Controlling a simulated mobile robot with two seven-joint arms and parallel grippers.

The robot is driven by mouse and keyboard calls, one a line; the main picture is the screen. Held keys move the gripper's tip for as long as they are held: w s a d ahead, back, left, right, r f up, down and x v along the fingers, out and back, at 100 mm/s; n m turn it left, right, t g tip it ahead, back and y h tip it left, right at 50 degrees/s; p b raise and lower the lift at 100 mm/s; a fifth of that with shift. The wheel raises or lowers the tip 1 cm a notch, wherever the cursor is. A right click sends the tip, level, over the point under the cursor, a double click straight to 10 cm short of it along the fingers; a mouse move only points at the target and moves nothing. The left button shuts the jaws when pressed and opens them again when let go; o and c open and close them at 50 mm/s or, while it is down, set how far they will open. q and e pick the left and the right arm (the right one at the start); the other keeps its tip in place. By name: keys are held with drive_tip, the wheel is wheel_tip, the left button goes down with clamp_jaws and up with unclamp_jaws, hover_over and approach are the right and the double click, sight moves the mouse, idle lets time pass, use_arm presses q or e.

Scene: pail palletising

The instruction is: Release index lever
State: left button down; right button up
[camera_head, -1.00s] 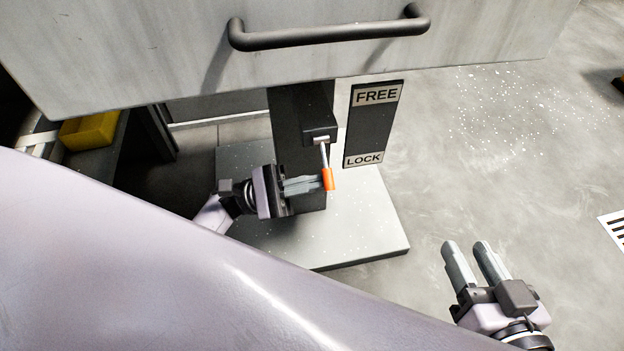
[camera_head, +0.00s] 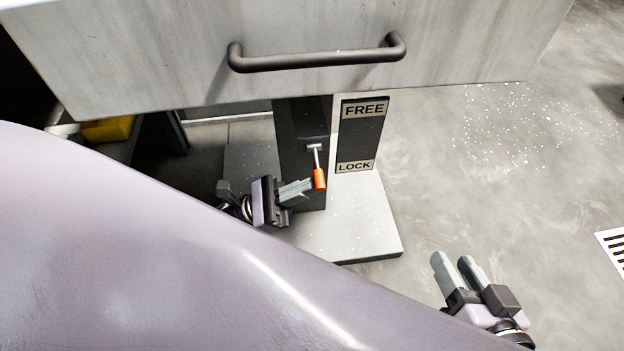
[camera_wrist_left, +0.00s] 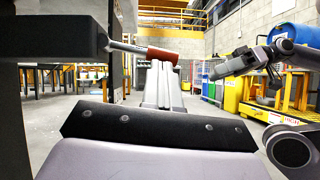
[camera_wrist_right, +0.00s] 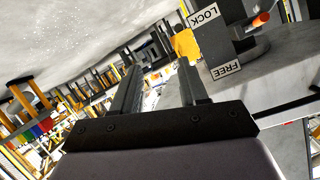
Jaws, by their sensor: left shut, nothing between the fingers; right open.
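The index lever is a thin metal rod with an orange grip (camera_head: 319,180), hanging down from a dark post beside a panel marked FREE (camera_head: 364,109) at the top and LOCK (camera_head: 355,167) at the bottom. The grip is at the LOCK end. My left gripper (camera_head: 308,186) is shut and empty, its fingertips close beside the grip; whether they touch it I cannot tell. The grip also shows at the fingertips in the left wrist view (camera_wrist_left: 162,55). My right gripper (camera_head: 456,262) is open and empty, low at the right, away from the lever.
A grey slab with a dark handle (camera_head: 320,61) hangs over the post. The post stands on a pale base plate (camera_head: 365,225). My own pale arm covers the lower left.

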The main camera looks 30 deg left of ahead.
use_arm(q)
drive_tip(key=shift+s+d+r+n+t+y+p, duration=0.2)
drive_tip(key=shift+r+n+t+y+p, duration=0.35)
drive_tip(key=shift+r+n+t+p, duration=0.45)
drive_tip(key=shift+s+d+r+n+t+y+p, duration=0.15)
drive_tip(key=shift+r+n+t+y+p, duration=0.4)
drive_tip(key=shift+n+p, duration=0.75)
drive_tip(key=shift+s+d+r+n+t+y+p, duration=0.1)
drive_tip(key=shift+s+r+n+t+y+p, duration=0.1)
drive_tip(key=shift+r+n+t+y+p, duration=0.9)
use_arm(e)
drive_tip(key=s+d+r+n+h, duration=0.1)
drive_tip(key=s+d+h, duration=0.1)
drive_tip(key=d, duration=0.4)
drive_tip(key=shift+h, duration=0.7)
use_arm(q)
drive_tip(key=shift+r+n+g+h, duration=0.1)
drive_tip(key=shift+n+g+h, duration=0.2)
drive_tip(key=shift+g+h, duration=0.2)
use_arm(e)
drive_tip(key=shift+d, duration=0.1)
use_arm(q)
drive_tip(key=shift+a, duration=0.15)
drive_tip(key=b+v, duration=0.1)
drive_tip(key=v, duration=0.6)
drive_tip(key=shift+f, duration=0.25)
use_arm(e)
drive_tip(key=shift+a+r, duration=0.25)
drive_tip(key=shift+a, duration=0.2)
